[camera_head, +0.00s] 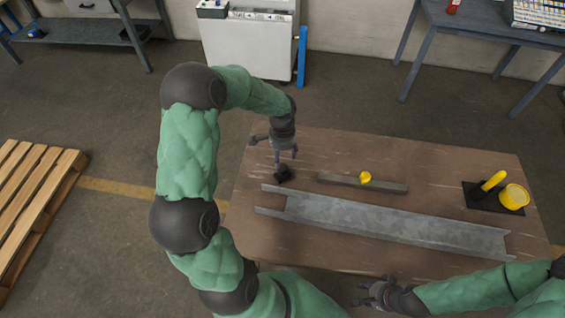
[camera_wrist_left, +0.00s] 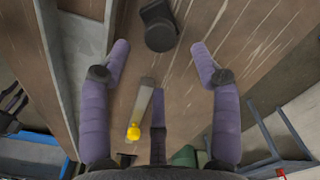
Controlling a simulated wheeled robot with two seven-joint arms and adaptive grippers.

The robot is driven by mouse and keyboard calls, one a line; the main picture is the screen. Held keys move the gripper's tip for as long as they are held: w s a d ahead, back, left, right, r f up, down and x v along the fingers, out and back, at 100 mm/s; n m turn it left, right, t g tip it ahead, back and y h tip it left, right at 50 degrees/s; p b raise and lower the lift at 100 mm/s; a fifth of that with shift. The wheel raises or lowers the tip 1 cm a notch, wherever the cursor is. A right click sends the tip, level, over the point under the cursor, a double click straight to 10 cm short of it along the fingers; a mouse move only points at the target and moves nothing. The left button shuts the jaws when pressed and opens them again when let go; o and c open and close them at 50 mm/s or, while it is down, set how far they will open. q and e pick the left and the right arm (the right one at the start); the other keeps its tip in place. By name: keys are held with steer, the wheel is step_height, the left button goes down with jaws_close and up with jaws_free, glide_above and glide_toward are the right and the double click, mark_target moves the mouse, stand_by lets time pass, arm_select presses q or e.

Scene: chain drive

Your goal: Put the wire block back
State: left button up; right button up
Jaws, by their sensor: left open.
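A small dark block (camera_head: 283,174), which may be the wire block, lies on the brown table near its left end. In the left wrist view the dark block (camera_wrist_left: 160,28) sits beyond my fingertips, in line with the gap between them. My left gripper (camera_head: 276,149) is open and empty, just behind and above the block, not visibly touching it.
A grey bar (camera_head: 338,180) with a yellow knob (camera_head: 365,177) lies right of the block. A long metal channel (camera_head: 380,222) lies in front. A black pad (camera_head: 481,203) at right bears a yellow rod (camera_head: 494,181) and yellow cup (camera_head: 513,197). The table's back right (camera_head: 440,160) is clear.

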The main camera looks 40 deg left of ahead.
mark_target(282, 167)
arm_select(q)
steer(key=shift+r, duration=1.75)
